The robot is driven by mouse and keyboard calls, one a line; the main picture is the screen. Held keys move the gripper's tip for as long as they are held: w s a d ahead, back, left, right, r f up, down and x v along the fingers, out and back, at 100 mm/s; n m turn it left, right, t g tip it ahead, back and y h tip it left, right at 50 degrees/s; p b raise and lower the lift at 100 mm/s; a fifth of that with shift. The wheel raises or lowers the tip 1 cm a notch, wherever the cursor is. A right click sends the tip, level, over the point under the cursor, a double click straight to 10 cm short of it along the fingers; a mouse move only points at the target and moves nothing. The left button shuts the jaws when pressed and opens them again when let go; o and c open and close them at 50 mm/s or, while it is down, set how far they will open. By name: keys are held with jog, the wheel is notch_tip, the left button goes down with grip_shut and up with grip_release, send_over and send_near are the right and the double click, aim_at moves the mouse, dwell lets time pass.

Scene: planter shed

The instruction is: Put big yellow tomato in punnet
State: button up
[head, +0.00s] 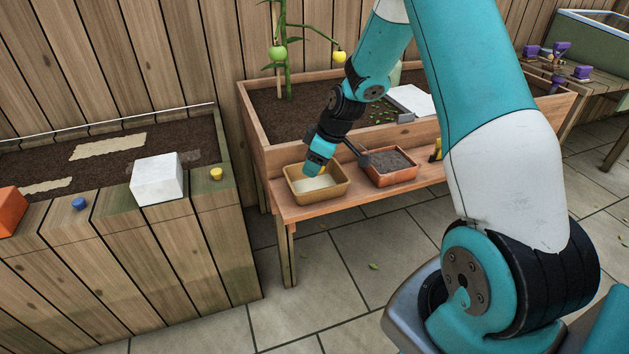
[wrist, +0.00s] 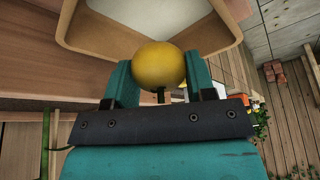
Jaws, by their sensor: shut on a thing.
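The big yellow tomato (wrist: 158,62) is round and sits between the two teal fingers of my gripper (wrist: 159,84) in the wrist view. My gripper is shut on it. In the head view my gripper (head: 319,166) points down over the tan punnet (head: 333,190), at its back part. Little of the tomato shows there. The punnet stands on the wooden front shelf of the planter, and its pale floor looks empty. In the wrist view the punnet's rim (wrist: 72,24) runs around and beyond the tomato. Whether the tomato touches the punnet floor I cannot tell.
An orange tray of dark soil (head: 390,167) stands right of the punnet, with a dark tool by it. The planter (head: 262,130) rises behind, with a plant bearing a green tomato (head: 277,53) and a yellow one (head: 339,57). A white block (head: 157,180) sits on the left bed.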

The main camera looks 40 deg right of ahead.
aim_at(315, 187)
jog(key=shift+f+b, duration=0.4)
jog(key=shift+f, duration=2.05)
jog(key=shift+f, duration=0.15)
jog(key=o, duration=0.5)
